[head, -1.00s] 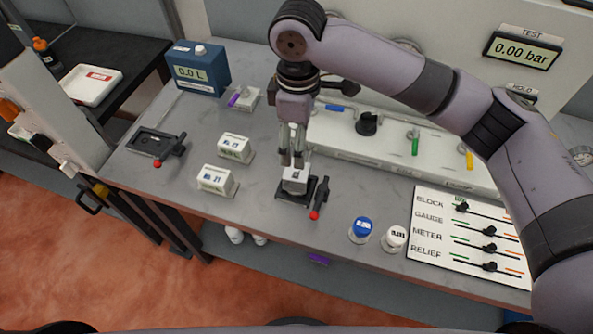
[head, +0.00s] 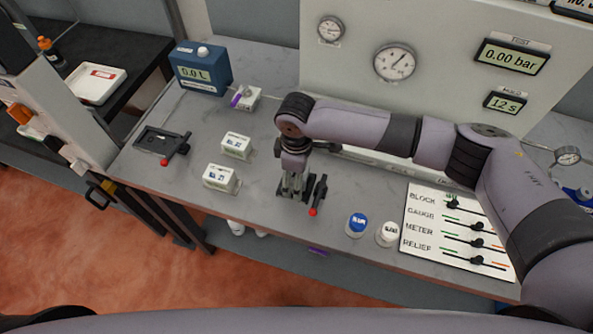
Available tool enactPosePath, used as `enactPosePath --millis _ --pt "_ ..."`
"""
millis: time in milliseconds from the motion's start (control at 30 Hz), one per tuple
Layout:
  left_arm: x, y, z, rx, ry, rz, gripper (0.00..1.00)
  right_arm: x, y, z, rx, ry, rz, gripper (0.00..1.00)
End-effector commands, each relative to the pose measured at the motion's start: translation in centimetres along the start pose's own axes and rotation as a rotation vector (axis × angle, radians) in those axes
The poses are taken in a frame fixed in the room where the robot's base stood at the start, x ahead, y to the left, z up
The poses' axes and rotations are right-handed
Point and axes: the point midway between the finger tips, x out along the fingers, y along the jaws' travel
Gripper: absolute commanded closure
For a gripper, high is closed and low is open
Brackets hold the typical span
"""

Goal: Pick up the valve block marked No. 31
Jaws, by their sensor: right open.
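My right gripper (head: 291,194) points down, open, at the small black clamp fixture (head: 283,192) near the front of the bench. A pale block seen in this fixture earlier is now mostly hidden by the fingers, and I cannot tell whether they touch it. Two white boxy blocks with printed labels stand left of the gripper: a rear one (head: 236,147) and a front one (head: 220,178). Their numbers are too small to read surely, so I cannot tell which is No. 31. My left gripper is not in view.
A red-tipped lever (head: 317,193) stands right beside the gripper. A blue-capped jar (head: 357,225), a white-capped jar (head: 387,234) and a slider panel (head: 460,232) lie to the right. Another black fixture (head: 158,142) and a blue meter box (head: 200,70) are at the left.

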Motion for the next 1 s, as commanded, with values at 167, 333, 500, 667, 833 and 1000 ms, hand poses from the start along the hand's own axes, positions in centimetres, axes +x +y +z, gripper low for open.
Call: enactPosePath --millis 167,333,500,667,833,1000 --pt "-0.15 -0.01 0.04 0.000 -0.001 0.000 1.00 0.68 -0.02 0.02 0.000 0.000 0.000 0.30" --pt "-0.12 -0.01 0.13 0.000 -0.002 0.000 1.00 0.65 -0.02 0.02 0.000 0.000 0.000 0.33" --pt "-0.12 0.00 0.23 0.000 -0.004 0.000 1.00 0.62 -0.01 0.01 0.000 0.000 0.000 0.44" --pt "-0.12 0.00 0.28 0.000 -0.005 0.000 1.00 0.61 0.00 0.01 0.000 0.000 0.000 0.55" --pt "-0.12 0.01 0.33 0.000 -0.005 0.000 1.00 0.60 0.00 0.02 0.000 0.000 0.000 0.66" --pt "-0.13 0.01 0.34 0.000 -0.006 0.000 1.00 0.59 0.01 0.02 0.000 0.000 0.000 0.77"
